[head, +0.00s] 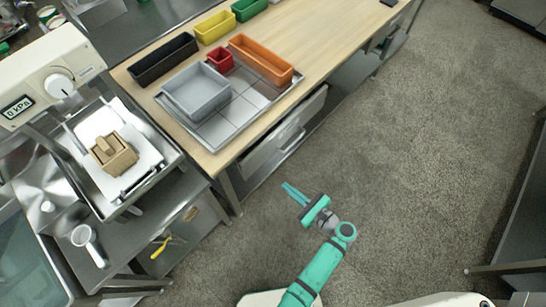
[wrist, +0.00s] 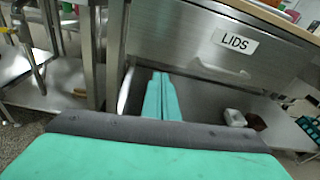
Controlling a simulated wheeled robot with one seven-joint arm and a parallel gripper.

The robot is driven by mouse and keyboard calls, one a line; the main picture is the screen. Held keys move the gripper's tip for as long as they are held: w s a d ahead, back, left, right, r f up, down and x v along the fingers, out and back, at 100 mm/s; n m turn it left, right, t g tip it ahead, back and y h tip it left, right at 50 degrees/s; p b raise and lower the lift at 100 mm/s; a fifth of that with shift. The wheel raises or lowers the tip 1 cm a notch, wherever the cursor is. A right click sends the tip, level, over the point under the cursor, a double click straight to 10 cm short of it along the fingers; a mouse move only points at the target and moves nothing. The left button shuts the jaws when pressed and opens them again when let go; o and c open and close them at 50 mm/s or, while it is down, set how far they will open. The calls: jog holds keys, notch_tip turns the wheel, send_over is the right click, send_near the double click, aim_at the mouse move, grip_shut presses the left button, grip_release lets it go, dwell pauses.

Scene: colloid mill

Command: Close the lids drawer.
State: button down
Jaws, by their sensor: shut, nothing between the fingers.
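The lids drawer shows in the wrist view as a brushed-metal front (wrist: 175,35) with a white LIDS label and a bar handle (wrist: 222,73). In the head view the drawer front (head: 285,135) hangs under the right edge of the wooden bench. How far it stands out from the bench is hard to tell. My gripper (head: 287,190) is shut and empty, with its teal fingers together. It is in front of the bench, over the floor, apart from the drawer. In the wrist view the fingertips (wrist: 160,76) appear just below the drawer front's lower left part.
The wooden bench top (head: 330,40) carries a metal tray with a grey bin (head: 197,92) and several coloured bins. A bench leg (wrist: 113,50) stands left of the fingers. A lower shelf (wrist: 290,125) holds small items. Carpeted floor (head: 420,140) is clear to the right.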

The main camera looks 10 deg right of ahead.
jog(key=d+r+t+y, duration=0.1)
jog(key=d+r+y, duration=0.1)
jog(key=d+r, duration=0.25)
send_near(266, 152)
jog(key=shift+m, duration=0.4)
jog(key=x, duration=0.6)
jog(key=shift+w, duration=0.2)
jog(key=shift+a, duration=0.2)
jog(key=shift+s, duration=0.1)
